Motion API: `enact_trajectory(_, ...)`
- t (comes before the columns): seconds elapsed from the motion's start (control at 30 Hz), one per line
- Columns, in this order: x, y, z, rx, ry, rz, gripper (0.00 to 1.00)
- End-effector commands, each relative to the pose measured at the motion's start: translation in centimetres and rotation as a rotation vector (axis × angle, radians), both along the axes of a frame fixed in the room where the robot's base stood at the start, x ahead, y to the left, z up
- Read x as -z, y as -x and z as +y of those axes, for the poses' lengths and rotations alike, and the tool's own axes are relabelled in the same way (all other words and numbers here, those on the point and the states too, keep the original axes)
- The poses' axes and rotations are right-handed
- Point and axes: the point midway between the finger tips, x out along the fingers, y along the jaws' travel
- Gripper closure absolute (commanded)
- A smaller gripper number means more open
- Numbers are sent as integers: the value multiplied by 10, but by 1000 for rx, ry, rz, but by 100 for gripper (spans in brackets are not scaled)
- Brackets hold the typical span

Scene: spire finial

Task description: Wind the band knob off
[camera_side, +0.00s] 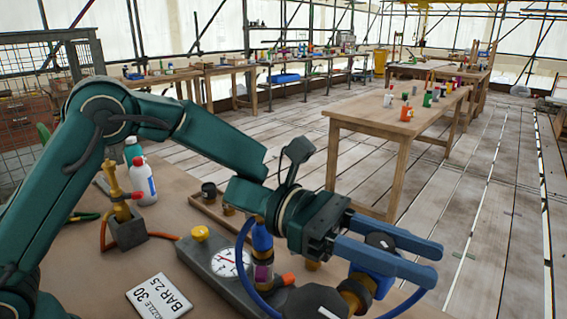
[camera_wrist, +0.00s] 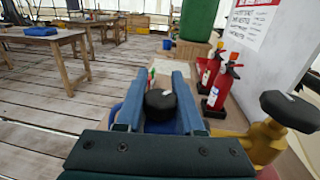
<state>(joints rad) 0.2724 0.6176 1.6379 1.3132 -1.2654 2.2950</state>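A black round knob with a pale mark (camera_wrist: 160,104) sits between the two blue fingers of my gripper (camera_wrist: 160,85) in the wrist view. In the side view the knob (camera_side: 380,241) shows between the fingers (camera_side: 388,252), on top of a blue body (camera_side: 372,283). The fingers straddle it, one on each side, with little or no gap visible. I cannot tell whether they press on it. A second black knob (camera_side: 313,301) sits on a brass valve at the front; it also shows at the right of the wrist view (camera_wrist: 292,111). Which is the band knob is not labelled.
A gauge (camera_side: 229,262) and a blue bottle-like cylinder (camera_side: 262,240) stand close under my wrist. A blue hose (camera_side: 243,262) loops nearby. Red extinguishers (camera_wrist: 218,88) stand beyond the fingers.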

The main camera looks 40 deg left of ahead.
Motion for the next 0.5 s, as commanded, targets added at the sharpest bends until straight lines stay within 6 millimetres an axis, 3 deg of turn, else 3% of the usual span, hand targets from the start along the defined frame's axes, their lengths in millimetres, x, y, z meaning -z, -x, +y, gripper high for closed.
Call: enact_trajectory(0.5, 0, 5, 0, 185, 2, -2, 100)
